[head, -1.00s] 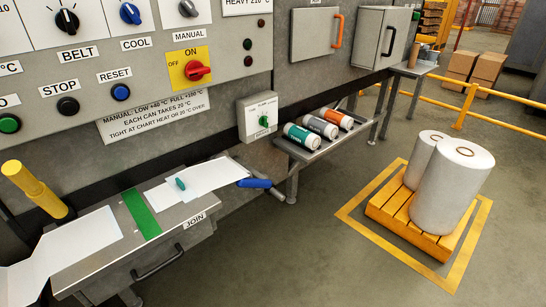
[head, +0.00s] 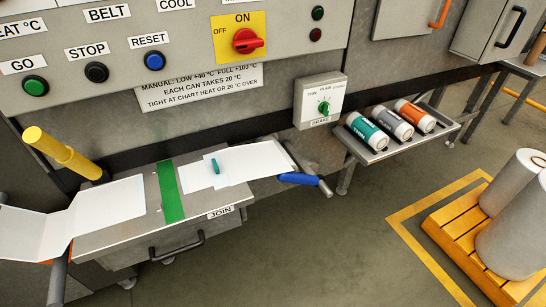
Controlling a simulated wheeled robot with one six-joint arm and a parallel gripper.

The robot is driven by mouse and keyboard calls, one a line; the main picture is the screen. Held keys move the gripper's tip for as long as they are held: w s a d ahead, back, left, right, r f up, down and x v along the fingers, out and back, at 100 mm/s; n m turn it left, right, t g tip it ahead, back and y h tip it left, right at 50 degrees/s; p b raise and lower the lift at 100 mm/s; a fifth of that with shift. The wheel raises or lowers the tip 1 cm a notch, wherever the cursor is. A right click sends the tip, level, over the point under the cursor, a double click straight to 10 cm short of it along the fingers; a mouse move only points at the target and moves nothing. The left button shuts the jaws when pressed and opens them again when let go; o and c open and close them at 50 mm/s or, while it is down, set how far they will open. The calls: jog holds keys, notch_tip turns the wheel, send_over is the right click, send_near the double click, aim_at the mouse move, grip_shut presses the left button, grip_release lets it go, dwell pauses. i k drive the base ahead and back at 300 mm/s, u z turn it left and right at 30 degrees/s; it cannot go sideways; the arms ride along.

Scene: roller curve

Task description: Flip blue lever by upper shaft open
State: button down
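The blue lever (head: 299,179) is a blue grip on a short metal shaft (head: 320,187). My gripper is not in view.
A yellow handle (head: 55,150) rises at the table's left. A brake dial box (head: 320,100) hangs above the lever. A shelf with several cans (head: 390,124) stands to the right. The floor (head: 330,260) in front is clear up to the yellow-marked pallet (head: 465,240).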

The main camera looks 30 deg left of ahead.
aim_at(291, 176)
jog(key=u, duration=0.9)
jog(key=i, duration=0.85)
jog(key=u, duration=0.9)
